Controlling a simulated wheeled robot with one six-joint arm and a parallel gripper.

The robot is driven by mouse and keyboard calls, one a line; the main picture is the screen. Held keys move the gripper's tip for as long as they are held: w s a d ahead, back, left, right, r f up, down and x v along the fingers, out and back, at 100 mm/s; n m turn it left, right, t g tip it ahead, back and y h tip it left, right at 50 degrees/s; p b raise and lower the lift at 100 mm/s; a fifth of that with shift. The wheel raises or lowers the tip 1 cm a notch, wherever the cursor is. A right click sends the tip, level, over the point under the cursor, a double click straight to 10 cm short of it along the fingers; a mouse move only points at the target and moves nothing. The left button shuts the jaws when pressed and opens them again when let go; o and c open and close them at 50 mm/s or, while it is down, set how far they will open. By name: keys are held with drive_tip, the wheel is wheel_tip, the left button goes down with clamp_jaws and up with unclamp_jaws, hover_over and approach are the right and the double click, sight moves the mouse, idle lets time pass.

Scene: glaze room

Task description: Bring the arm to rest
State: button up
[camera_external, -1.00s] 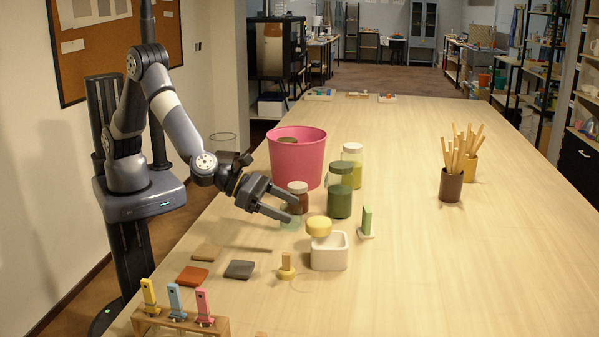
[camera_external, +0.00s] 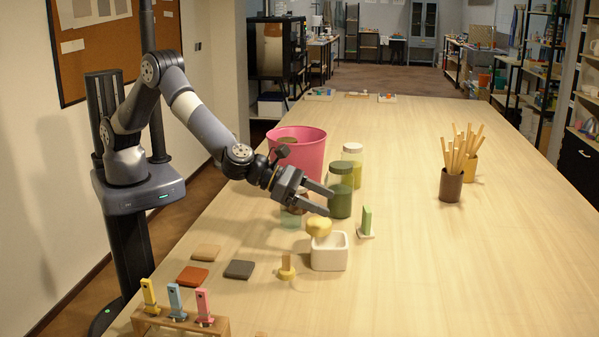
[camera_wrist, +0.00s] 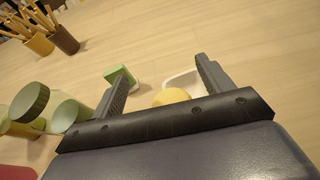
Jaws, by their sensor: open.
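My gripper (camera_external: 325,200) is open and empty, its two fingers apart, held above the table (camera_external: 440,260) near the glaze jars. In the external view it hangs just above and behind a yellow sponge (camera_external: 318,227) at a white square pot (camera_external: 329,254). In the wrist view the fingers (camera_wrist: 158,84) frame the table, with the yellow sponge (camera_wrist: 171,97) and white pot (camera_wrist: 181,83) partly hidden behind the gripper body. My arm reaches out from its column at the left.
A pink bucket (camera_external: 312,141), a dark green jar (camera_external: 341,196) and a yellow-green jar (camera_external: 352,160) stand close behind the gripper. Tiles (camera_external: 239,269) and a wooden tool rack (camera_external: 180,320) lie nearer. The table's right side is mostly clear.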

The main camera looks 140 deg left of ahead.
wheel_tip(320, 180, up, 4)
drive_tip(key=shift+f, duration=0.1)
drive_tip(key=s+d+f+b, duration=0.3)
drive_tip(key=s+d+b, duration=0.4)
drive_tip(key=s+b, duration=0.1)
drive_tip(key=b, duration=0.6)
hover_over(246, 239)
wheel_tip(246, 239, down, 3)
wheel_tip(246, 239, down, 8)
drive_tip(key=shift+f+b, duration=0.25)
drive_tip(key=shift+b, duration=0.2)
drive_tip(key=shift+o, duration=0.6)
